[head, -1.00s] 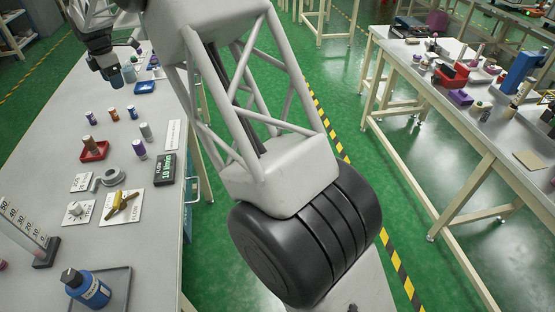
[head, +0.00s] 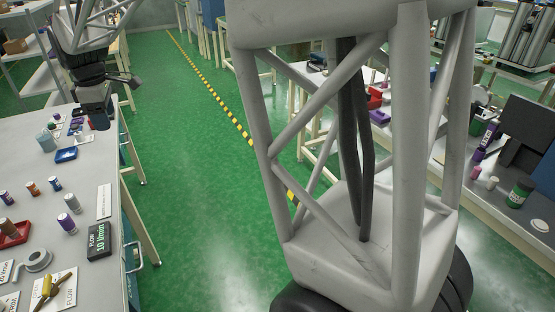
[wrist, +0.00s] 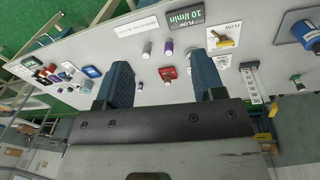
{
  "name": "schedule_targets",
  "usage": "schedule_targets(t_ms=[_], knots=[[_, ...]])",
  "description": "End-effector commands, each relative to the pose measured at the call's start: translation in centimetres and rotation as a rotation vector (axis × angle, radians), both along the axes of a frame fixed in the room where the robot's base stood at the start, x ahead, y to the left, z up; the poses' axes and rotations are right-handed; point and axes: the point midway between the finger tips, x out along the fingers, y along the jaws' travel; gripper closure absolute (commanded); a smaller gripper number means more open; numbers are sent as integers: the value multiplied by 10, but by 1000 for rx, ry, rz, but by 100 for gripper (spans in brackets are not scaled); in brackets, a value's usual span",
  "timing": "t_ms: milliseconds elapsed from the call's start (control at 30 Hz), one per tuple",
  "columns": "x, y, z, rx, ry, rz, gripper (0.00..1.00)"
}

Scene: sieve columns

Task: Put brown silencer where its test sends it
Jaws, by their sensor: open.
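A brown cylinder (head: 7,226), which looks like the brown silencer, stands in a small red tray (head: 20,238) at the left edge of the head view. The red tray also shows between my fingers in the wrist view (wrist: 168,74), too small there to make out its contents clearly. My gripper (head: 98,118) hangs over the far right edge of the left bench, well apart from the tray. In the wrist view my gripper (wrist: 161,75) has its two blue fingers wide apart with nothing between them. A flow display (head: 98,240) reads 10 l/min. A yellow lever (head: 45,287) sits on the flow plate.
Purple (head: 66,222), orange-brown (head: 33,188) and blue (head: 55,184) small cylinders stand near the red tray. A blue tray (head: 66,155) and a blue-grey jar (head: 45,141) lie farther back. A second crowded bench stands right. My arm hides the middle.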

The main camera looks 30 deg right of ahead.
Motion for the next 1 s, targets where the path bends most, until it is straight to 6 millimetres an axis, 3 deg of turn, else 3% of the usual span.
schedule_targets(t_ms=[67,433,1000], knots=[[-17,-19,14,10,-15,-59,37],[-91,-97,27,43,-31,-346,37],[-220,-192,15,98,-54,-785,37]])
